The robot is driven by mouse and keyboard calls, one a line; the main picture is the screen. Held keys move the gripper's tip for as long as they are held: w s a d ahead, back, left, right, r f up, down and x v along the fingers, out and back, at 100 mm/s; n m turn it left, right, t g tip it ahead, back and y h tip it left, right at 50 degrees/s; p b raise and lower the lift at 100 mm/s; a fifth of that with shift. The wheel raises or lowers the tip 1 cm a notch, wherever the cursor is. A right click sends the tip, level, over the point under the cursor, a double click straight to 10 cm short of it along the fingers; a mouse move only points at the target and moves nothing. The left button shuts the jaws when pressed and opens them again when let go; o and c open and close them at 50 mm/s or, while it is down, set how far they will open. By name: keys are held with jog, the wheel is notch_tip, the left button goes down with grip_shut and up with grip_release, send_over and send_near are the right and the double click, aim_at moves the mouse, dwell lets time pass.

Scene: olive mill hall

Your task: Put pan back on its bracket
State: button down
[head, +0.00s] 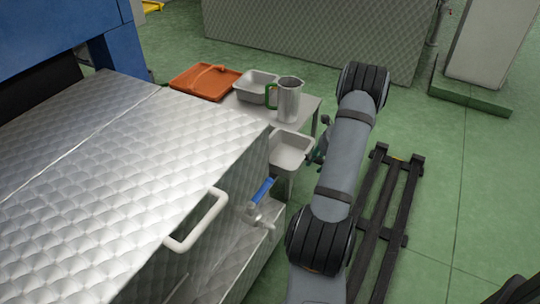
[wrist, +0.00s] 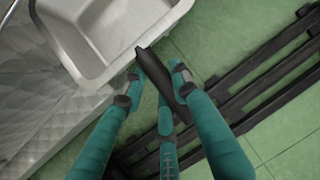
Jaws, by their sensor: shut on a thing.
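The pan (head: 290,152) is a grey rectangular vessel with a rounded rim, beside the right end of the quilted metal machine. In the wrist view the pan (wrist: 112,32) fills the upper left, empty, and its dark handle (wrist: 172,82) runs down between my fingers. My gripper (wrist: 160,78) is shut on the handle, with green fingers on both sides. In the head view my gripper (head: 318,152) is small and partly hidden by my arm. I cannot make out the bracket in either view.
The quilted machine (head: 110,170) has a white handle (head: 200,222) and a blue-levered tap (head: 262,205) close below the pan. Behind, a table (head: 308,104) bears a metal jug (head: 288,98), a grey tray (head: 256,86) and an orange tray (head: 206,84). A dark pallet (head: 392,220) lies right.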

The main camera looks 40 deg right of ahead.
send_near(278, 158)
jog(key=f, duration=0.2)
jog(key=d+f, duration=0.1)
jog(key=shift+w+d, duration=0.1)
jog(key=shift+w, duration=0.25)
jog(key=w, duration=0.1)
jog(key=w+a, duration=0.1)
jog(key=shift+w+a, duration=0.1)
jog(key=shift+w, duration=0.2)
notch_tip(278, 158, down, 3)
jog(key=shift+s+f+b, duration=0.1)
jog(key=shift+f+b, duration=0.05)
jog(key=shift+b, duration=1.05)
jog(key=c, duration=1.4)
grip_release()
jog(key=shift+o, duration=0.2)
jog(key=shift+f+b, duration=0.3)
jog(key=shift+b, duration=0.05)
jog(key=p+v, duration=0.5)
jog(key=v, duration=0.5)
jog(key=shift+a+r, duration=0.2)
jog(key=shift+r, duration=0.15)
